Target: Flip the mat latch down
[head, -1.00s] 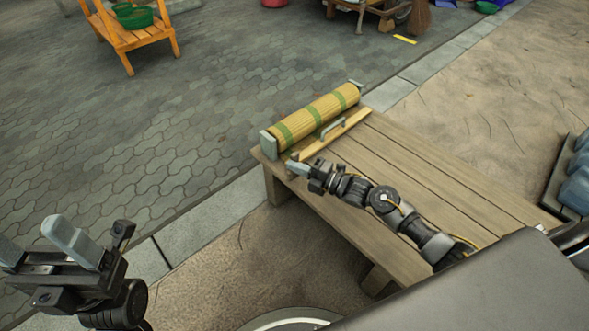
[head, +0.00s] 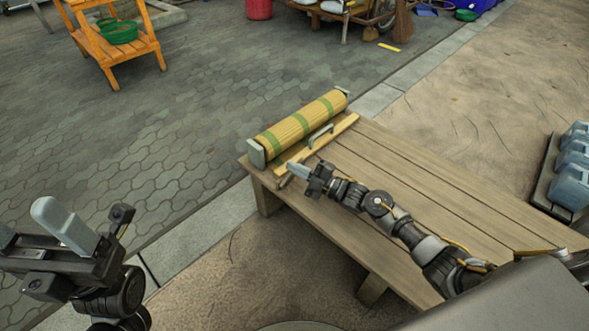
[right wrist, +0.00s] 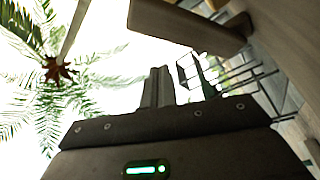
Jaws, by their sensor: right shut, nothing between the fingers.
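The rolled yellow mat (head: 301,124) with green bands lies along the far left side of the wooden bench. Grey brackets hold its ends. A light wooden bar (head: 339,127) with a grey handle (head: 320,136) lies along its near side. A small brown piece (head: 284,182) sticks out near the bar's left end; I cannot tell if it is the latch. My right gripper (head: 294,169) is shut and empty, close to the bar's left end; contact is unclear. Its closed fingers (right wrist: 158,88) show in the right wrist view. My left gripper (head: 35,228) is open and empty, well left of the bench.
The wooden bench (head: 420,185) is bare under and right of my right arm. Blue-grey containers (head: 573,165) stand at the right. An orange wooden stand (head: 112,45) is far off at the upper left. In the right wrist view a dark brown part (right wrist: 188,22) crosses above the fingers.

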